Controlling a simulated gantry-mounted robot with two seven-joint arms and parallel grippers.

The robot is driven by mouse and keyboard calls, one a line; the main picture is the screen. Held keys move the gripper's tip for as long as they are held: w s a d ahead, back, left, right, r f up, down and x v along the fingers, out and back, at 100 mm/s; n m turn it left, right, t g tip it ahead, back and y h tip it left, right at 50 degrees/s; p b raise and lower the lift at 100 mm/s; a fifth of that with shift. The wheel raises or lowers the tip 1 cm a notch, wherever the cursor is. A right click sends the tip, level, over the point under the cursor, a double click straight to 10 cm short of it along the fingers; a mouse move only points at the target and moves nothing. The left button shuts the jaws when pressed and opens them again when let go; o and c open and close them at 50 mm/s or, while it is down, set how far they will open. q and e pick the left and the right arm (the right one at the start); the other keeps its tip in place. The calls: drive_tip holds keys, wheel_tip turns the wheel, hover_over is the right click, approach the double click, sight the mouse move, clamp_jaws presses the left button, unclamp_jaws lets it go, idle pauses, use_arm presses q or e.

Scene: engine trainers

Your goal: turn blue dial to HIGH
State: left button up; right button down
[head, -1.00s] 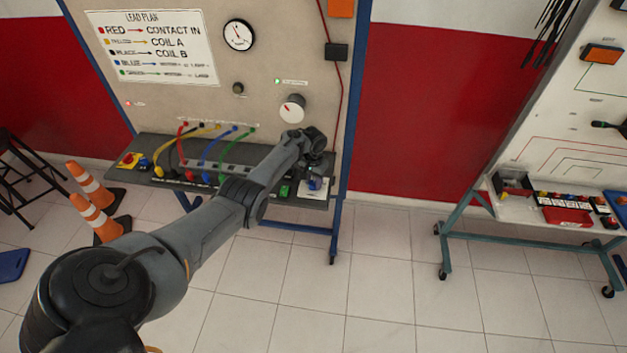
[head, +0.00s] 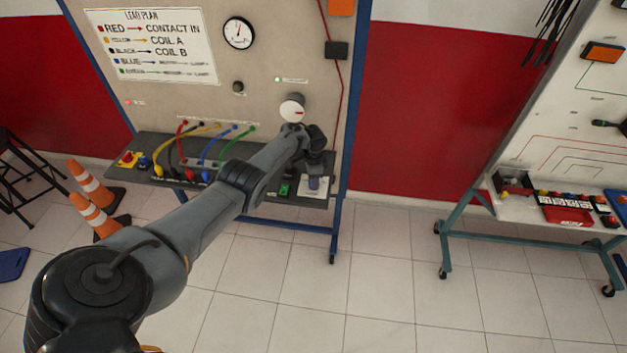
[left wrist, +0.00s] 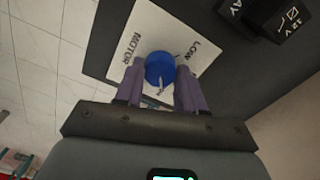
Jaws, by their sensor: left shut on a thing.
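The blue dial (left wrist: 158,68) sits on a white plate (left wrist: 110,40) lettered MOTOR and LOW in the left wrist view. A pale pointer mark on the dial faces the bottom of that view, away from the LOW label. No HIGH label can be read. My left gripper (left wrist: 160,86) has its two purple fingers on either side of the dial, shut on it. In the head view the left gripper (head: 314,184) reaches down onto the white plate (head: 318,194) at the right end of the bench shelf, and hides the dial. My right gripper is not in view.
The panel behind carries a round gauge (head: 239,33) and a white knob (head: 292,107) close above my wrist. Another trainer bench (head: 560,220) stands right, with clear floor between.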

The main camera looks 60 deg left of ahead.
use_arm(q)
drive_tip(key=shift+m, duration=0.5)
drive_tip(key=o, duration=1)
drive_tip(key=shift+o, duration=0.2)
drive_tip(key=shift+r, duration=0.1)
wheel_tip(320, 180, up, 11)
drive_tip(key=p, duration=0.4)
drive_tip(key=shift+f, duration=0.2)
drive_tip(key=shift+f, duration=0.1)
